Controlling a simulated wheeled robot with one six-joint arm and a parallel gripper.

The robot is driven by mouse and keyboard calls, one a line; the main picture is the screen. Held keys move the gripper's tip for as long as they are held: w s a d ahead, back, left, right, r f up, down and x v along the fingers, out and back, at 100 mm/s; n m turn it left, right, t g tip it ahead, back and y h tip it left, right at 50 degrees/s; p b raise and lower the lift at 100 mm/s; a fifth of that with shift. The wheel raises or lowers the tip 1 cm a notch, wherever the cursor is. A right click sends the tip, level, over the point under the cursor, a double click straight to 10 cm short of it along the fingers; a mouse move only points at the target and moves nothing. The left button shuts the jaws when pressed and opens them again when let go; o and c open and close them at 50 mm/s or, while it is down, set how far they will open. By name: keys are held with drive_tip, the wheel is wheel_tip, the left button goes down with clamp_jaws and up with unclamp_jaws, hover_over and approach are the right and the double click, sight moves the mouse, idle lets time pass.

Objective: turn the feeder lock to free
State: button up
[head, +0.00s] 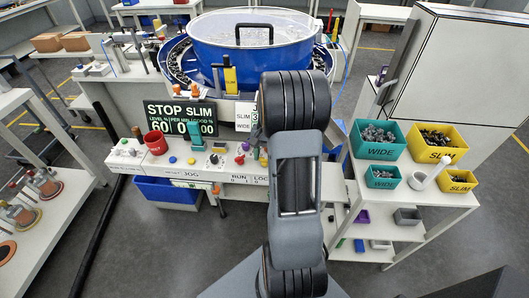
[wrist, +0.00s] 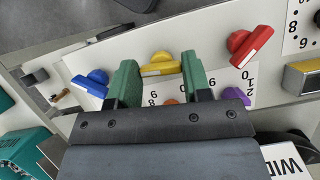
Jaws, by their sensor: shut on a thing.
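In the wrist view, my gripper (wrist: 158,72) has its two green fingers on either side of a yellow knob (wrist: 160,66) on the white panel. The fingers are closed on the knob's sides, and its pale front edge shows between them. I cannot read any label saying which knob is the feeder lock or which way is free. In the head view, the control panel (head: 130,158) is left of my arm. My arm covers its right part, and the gripper is hidden there.
In the wrist view a red knob (wrist: 250,45) is right of the gripper, a blue knob (wrist: 92,82) left, and a purple knob (wrist: 236,94) near the right finger. In the head view the blue bowl (head: 255,50) stands behind the panel, with teal and yellow bins (head: 437,155) at right.

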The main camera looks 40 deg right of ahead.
drive_tip(key=n+h, duration=0.1)
drive_tip(key=n, duration=0.1)
drive_tip(key=n+g+h+p, duration=0.1)
drive_tip(key=n, duration=0.2)
drive_tip(key=shift+w+r+n+p, duration=0.1)
drive_tip(key=shift+n+p, duration=0.2)
drive_tip(key=shift+a+n+h+p, duration=0.1)
drive_tip(key=shift+n+h+p, duration=0.5)
drive_tip(key=shift+n, duration=1.7)
drive_tip(key=shift+h, duration=0.3)
drive_tip(key=o, duration=0.9)
drive_tip(key=v, duration=1.3)
drive_tip(key=shift+w+r, duration=0.2)
drive_tip(key=shift+w, duration=0.25)
